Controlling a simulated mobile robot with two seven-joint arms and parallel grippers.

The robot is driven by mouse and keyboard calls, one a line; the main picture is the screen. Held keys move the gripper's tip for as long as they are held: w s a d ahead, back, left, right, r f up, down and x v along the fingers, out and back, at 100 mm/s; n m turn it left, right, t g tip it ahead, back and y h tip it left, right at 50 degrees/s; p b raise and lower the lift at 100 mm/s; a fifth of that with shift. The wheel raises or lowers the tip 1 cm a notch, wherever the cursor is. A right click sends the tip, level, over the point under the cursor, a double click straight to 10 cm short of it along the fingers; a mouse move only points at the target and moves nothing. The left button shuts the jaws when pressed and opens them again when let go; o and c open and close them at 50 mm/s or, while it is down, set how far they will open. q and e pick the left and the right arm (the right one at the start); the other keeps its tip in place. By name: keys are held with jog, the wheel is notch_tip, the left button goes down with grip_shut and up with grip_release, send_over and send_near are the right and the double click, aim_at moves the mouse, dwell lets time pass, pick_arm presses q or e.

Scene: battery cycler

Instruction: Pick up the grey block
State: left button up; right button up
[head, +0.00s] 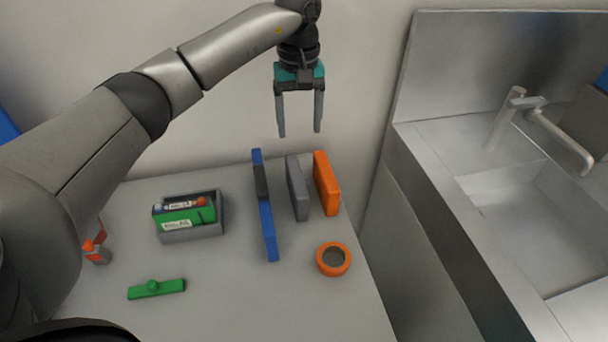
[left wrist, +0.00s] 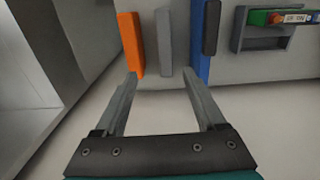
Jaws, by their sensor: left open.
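The grey block (head: 298,188) is a thin upright slab on the table, between a blue block (head: 268,230) on its left and an orange block (head: 327,184) on its right. My left gripper (head: 300,134) is open and empty, fingers pointing down, above and behind the blocks near the wall. In the left wrist view the grey block (left wrist: 165,42) shows ahead of and between the two fingertips (left wrist: 160,76), with the orange block (left wrist: 131,46) on its left and the blue block (left wrist: 202,45) on its right. The fingers do not touch it. My right gripper is not in view.
A grey tray (head: 190,236) holds a green item and batteries. A green piece (head: 156,289) lies in front of it. An orange ring (head: 333,259) lies near the right edge. A dark piece (head: 260,180) touches the blue block. A sink (head: 530,215) stands at right.

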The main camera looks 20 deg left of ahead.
pick_arm(q)
jog(key=f, duration=0.4)
jog(key=shift+s, duration=0.35)
send_over(296, 174)
jog(key=f, duration=0.4)
jog(key=shift+w+d+f+b, duration=0.1)
jog(key=shift+w+d+b, duration=0.05)
jog(key=shift+d+b, duration=0.2)
jog(key=shift+a+f, duration=0.15)
jog(key=shift+f, duration=0.65)
jog(key=f, duration=0.4)
jog(key=shift+s+a+f+b, duration=0.15)
jog(key=shift+s+b, duration=0.05)
jog(key=shift+b, duration=0.1)
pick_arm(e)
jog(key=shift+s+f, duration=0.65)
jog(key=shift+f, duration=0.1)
pick_arm(q)
grip_shut()
